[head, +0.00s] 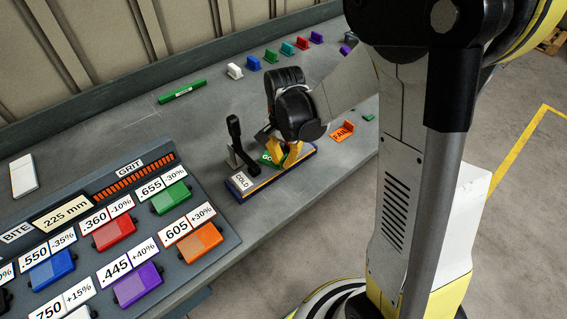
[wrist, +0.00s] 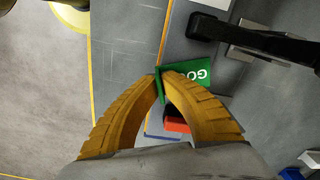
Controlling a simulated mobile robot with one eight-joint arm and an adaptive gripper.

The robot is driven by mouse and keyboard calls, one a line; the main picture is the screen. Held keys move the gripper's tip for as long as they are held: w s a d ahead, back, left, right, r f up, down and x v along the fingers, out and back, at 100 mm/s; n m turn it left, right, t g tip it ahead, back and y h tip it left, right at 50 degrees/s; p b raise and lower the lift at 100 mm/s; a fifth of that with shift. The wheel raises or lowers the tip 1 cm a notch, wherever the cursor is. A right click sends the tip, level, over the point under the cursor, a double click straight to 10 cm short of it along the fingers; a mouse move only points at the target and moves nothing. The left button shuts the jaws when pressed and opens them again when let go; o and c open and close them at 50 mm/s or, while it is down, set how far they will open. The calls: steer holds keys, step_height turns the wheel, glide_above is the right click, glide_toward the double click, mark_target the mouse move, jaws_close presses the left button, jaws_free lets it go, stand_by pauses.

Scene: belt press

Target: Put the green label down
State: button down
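The green label (wrist: 203,75), with white lettering starting "GO", is in my gripper (wrist: 160,72). The yellow fingertips close on its thin upright green tab, and the lettered face extends to the right in the wrist view. In the head view the green label (head: 267,158) is partly hidden by my gripper (head: 280,158).
An orange "FAIL" label (head: 342,132) lies to the right. Several coloured tabbed pieces line the bench's back. A control panel (head: 228,232) with coloured buttons is at the front left. The bench between panel and green bar (head: 182,92) is mostly clear.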

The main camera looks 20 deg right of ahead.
steer(key=shift+r, duration=0.1)
steer(key=c, duration=2.1)
jaws_free()
steer(key=shift+f, duration=0.2)
steer(key=o, duration=0.5)
step_height(320, 180, up, 12)
steer(key=p, duration=0.4)
steer(key=s+r+n+t, duration=0.2)
steer(key=s+r+n, duration=0.1)
steer(key=s, duration=0.1)
steer(key=s+a+r+n+t, duration=0.1)
steer(key=s+r+n+t, duration=0.1)
steer(key=s+r+n, duration=0.1)
steer(key=s+r+n+t, duration=0.3)
steer(key=s, duration=0.2)
steer(key=shift+s+a+r+n, duration=0.15)
steer(key=shift+s+a+n, duration=0.05)
steer(key=shift+s+n, duration=0.2)
